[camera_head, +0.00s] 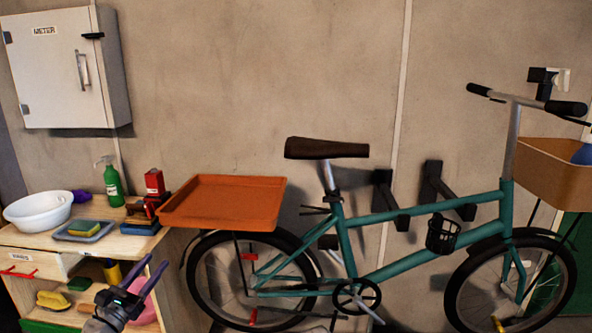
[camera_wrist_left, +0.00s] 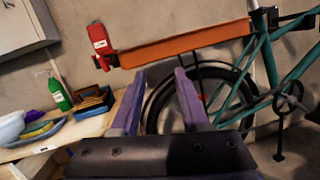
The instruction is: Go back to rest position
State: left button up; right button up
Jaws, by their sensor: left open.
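My left gripper (camera_head: 143,277) is at the lower left of the head view, in front of the wooden shelf unit. Its two purple fingers are apart with nothing between them. The left wrist view shows the same open fingers (camera_wrist_left: 158,100) pointing towards the bicycle's rear wheel and the end of the shelf unit. My right gripper shows in neither view.
A teal bicycle (camera_head: 345,240) with an orange tray (camera_head: 225,200) over its rear wheel stands against the wall. A wall cabinet (camera_head: 55,75) hangs above.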

pick_arm(q)
jog(key=d+f+m+g+h+p, duration=0.2)
jog(key=d+m+g+h+p, duration=0.55)
jog(key=d, duration=0.95)
jog(key=s+d+f+m+g+y+p, duration=0.2)
jog(key=s+d+m+g+p, duration=0.15)
jog(key=d+m, duration=0.3)
jog(key=s+d+f+m+g+y+p, duration=0.25)
jog(key=d+m+g, duration=0.25)
jog(key=m, duration=0.3)
jog(key=s+r+m+g+y+p, duration=0.1)
jog(key=s+m+g+y+p, duration=0.3)
jog(key=s+m+y+p, duration=0.3)
jog(key=s+m+y, duration=0.3)
jog(key=m, duration=0.2)
jog(key=shift+s+r+p, duration=0.2)
jog(key=shift+r+p, duration=0.05)
jog(key=shift+p, duration=0.1)
